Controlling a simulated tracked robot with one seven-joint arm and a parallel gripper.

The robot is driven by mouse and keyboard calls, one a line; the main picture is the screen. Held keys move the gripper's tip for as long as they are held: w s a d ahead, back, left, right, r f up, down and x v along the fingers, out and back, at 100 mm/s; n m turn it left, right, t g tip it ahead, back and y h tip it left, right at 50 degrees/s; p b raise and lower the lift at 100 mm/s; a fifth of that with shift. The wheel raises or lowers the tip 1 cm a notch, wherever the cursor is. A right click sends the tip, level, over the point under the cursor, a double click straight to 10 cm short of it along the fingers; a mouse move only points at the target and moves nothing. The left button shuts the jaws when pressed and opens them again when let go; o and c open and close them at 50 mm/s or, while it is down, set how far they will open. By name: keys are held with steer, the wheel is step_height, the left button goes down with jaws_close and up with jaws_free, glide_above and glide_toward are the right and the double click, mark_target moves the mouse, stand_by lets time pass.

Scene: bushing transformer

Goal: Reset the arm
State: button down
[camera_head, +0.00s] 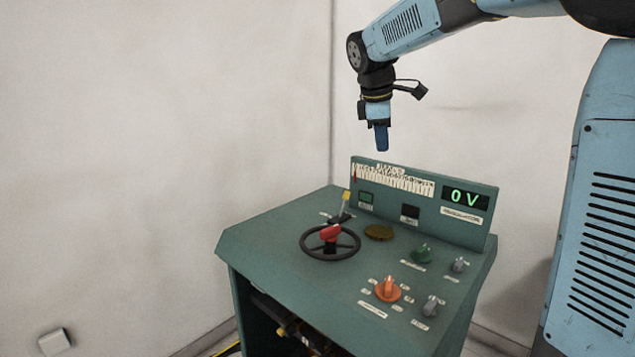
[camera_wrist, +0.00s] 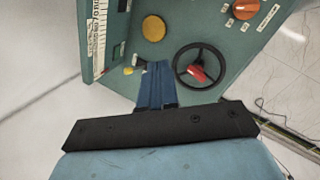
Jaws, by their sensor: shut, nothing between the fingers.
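On the console are a black handwheel (camera_head: 330,243) with a red knob, a yellow-tipped lever (camera_head: 345,198) and a brass disc (camera_head: 379,232). The display (camera_head: 466,198) reads 0 V.
An orange knob (camera_head: 388,289), a green knob (camera_head: 421,252) and grey knobs sit on the console's right part. Pale walls stand behind and to the left. A small white box (camera_head: 54,341) is at lower left. The air around my gripper is free.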

steer(key=s+d+f+m, duration=0.3)
steer(key=s+m, duration=0.2)
steer(key=s, duration=0.5)
steer(key=s+d+f+m+t+y, duration=0.1)
steer(key=s+m, duration=0.4)
steer(key=s, duration=0.5)
steer(key=s+d+f+m+t+y, duration=0.1)
steer(key=s+d+f+m, duration=0.3)
steer(key=s, duration=0.6)
steer(key=shift+s+d+f+m, duration=0.25)
steer(key=shift+d+f+m, duration=0.05)
steer(key=shift+f+m, duration=0.35)
